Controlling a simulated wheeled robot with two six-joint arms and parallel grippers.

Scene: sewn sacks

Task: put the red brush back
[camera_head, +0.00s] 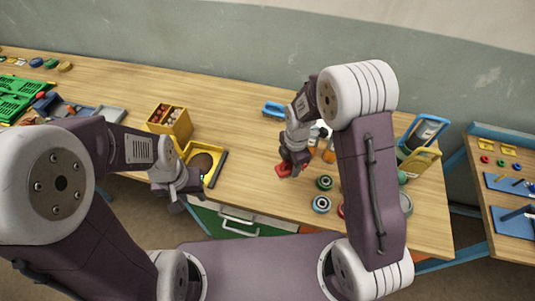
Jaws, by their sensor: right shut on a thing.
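My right gripper (290,168) is above the middle of the wooden table, pointing down. It is shut on a small red thing (283,171), which looks like the red brush; the jaws hide part of it. My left gripper (178,200) hangs at the table's front edge, beside a yellow tray (216,176). I cannot tell whether its jaws are open or shut. A blue brush-like thing (273,109) lies on the table behind the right gripper.
A yellow box (171,122) with brown and white things stands left of centre. Several round green, blue and red pieces, one a green ring (324,183), lie right of the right gripper. A blue and yellow holder (421,140) stands at the right end. Bare tabletop (235,115) lies between.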

